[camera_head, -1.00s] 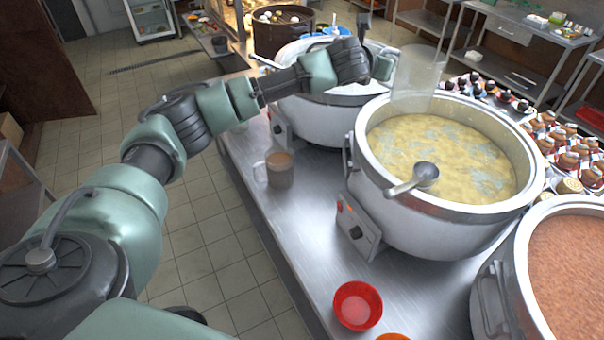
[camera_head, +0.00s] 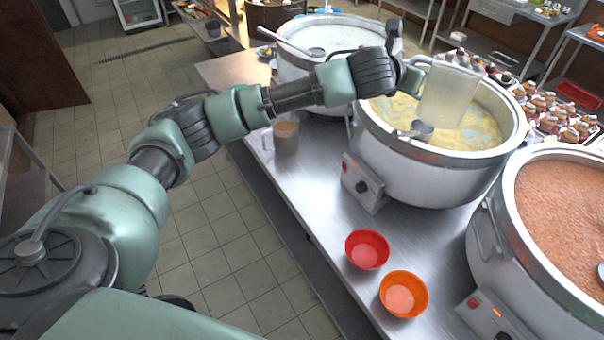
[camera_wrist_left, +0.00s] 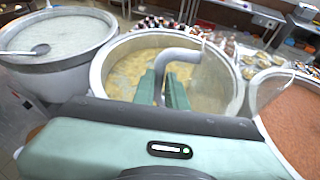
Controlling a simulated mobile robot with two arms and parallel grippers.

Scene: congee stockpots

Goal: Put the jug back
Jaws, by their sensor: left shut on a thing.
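My left gripper (camera_head: 412,80) is shut on the handle of a clear, empty-looking jug (camera_head: 450,97). It holds the jug over the right part of the middle stockpot (camera_head: 438,158) of yellow congee. The jug looks roughly upright with a slight tilt. In the left wrist view my left gripper (camera_wrist_left: 163,90) has its fingers around the jug's grey-white handle, and the clear jug (camera_wrist_left: 213,75) stands to the right, over the yellow congee. Whether its base touches the congee is hard to tell. My right gripper is not in view.
A ladle (camera_head: 421,128) rests at the middle pot. A white-congee pot (camera_head: 335,82) with a ladle (camera_head: 316,52) stands behind; a reddish-brown one (camera_head: 480,235) at right. A brown-filled mug (camera_head: 286,138), a red bowl (camera_head: 367,250) and an orange bowl (camera_head: 404,294) sit on the steel table (camera_head: 330,205).

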